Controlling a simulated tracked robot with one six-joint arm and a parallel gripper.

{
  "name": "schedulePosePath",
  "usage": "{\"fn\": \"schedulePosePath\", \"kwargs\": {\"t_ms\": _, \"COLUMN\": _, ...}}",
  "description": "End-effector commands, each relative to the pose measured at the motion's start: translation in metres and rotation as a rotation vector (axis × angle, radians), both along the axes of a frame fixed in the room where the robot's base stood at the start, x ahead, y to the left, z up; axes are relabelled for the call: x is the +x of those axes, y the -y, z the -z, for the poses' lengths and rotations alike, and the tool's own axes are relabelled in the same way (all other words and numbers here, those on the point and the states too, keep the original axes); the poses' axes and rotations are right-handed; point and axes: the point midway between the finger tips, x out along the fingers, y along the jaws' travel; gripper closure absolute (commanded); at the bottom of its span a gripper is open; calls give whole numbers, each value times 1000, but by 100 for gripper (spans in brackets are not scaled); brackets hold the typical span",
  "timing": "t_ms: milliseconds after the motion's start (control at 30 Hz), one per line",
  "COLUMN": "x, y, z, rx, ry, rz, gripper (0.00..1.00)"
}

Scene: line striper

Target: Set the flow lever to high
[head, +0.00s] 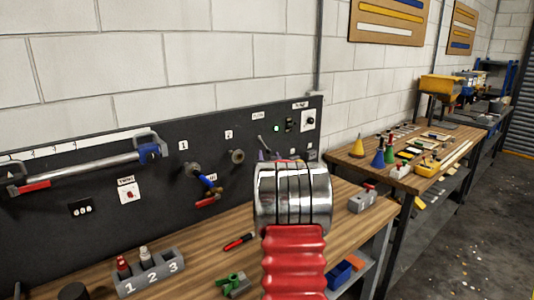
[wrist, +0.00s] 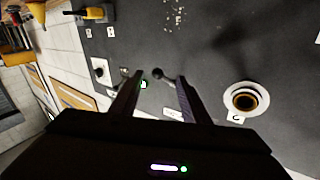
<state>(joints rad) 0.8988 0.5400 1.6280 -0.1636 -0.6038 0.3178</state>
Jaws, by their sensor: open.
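The flow lever, a dark stem with a round dark knob (wrist: 157,73), stands out from the black panel. In the wrist view its knob shows between the two fingertips of my gripper (wrist: 160,76), with a gap on each side. The gripper is open and holds nothing. In the head view the lever (head: 263,143) is partly visible below a small white label (head: 257,115). My chrome-and-red arm hides most of the gripper there. The lever's exact setting and any contact with the fingers cannot be told.
The black panel (head: 80,235) also carries a green light (head: 276,128), a pump switch (head: 309,119), a valve with blue and red handles (head: 207,182) and a round port (wrist: 245,99). A numbered bottle rack (head: 150,274) and a grey block (head: 362,201) stand on the wooden bench (head: 205,262).

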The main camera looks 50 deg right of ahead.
Motion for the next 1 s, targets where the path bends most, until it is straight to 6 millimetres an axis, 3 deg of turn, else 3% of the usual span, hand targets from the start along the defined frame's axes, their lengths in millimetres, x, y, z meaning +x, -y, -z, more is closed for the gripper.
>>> {"fn": "schedulePosePath", "kwargs": {"t_ms": 500, "x": 34, "y": 36, "z": 0, "rx": 0, "ry": -2, "rz": 1, "gripper": 58}}
{"fn": "schedulePosePath", "kwargs": {"t_ms": 867, "x": 36, "y": 39, "z": 0, "rx": -1, "ry": -1, "rz": 1, "gripper": 58}}
{"fn": "schedulePosePath", "kwargs": {"t_ms": 1000, "x": 36, "y": 39, "z": 0, "rx": 0, "ry": 0, "rz": 1, "gripper": 67}}
